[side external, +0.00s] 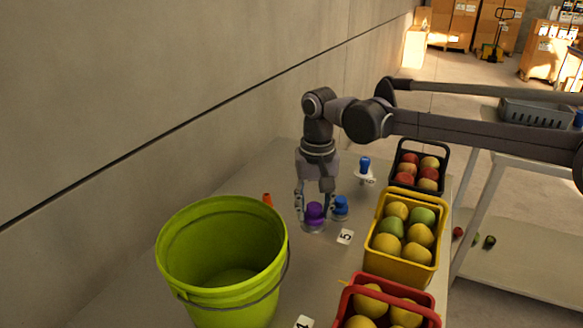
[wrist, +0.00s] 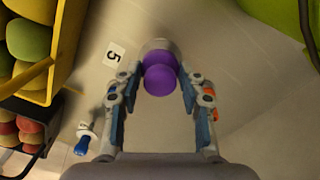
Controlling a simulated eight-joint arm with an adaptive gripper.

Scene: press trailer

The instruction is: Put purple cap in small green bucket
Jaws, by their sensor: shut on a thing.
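The purple cap (side external: 315,211) sits on a pale round base (side external: 314,228) on the table. It also shows in the wrist view (wrist: 160,78), between my fingers. My gripper (side external: 314,208) points down with one finger on each side of the cap, shut on it. The fingers also show in the wrist view (wrist: 160,77). The cap looks low, at about table height; whether it is lifted at all I cannot tell. The green bucket (side external: 175,262) stands upright at the front left of the side view, apart from my gripper. Part of it shows at the wrist view's top right (wrist: 307,30).
A blue capped item (side external: 340,206) stands close beside my gripper. Another blue item (side external: 365,168) and an orange piece (side external: 268,199) are behind. Yellow (side external: 398,270), red (side external: 432,312) and black (side external: 433,146) fruit crates line the right. A wall (side external: 130,110) runs along the left.

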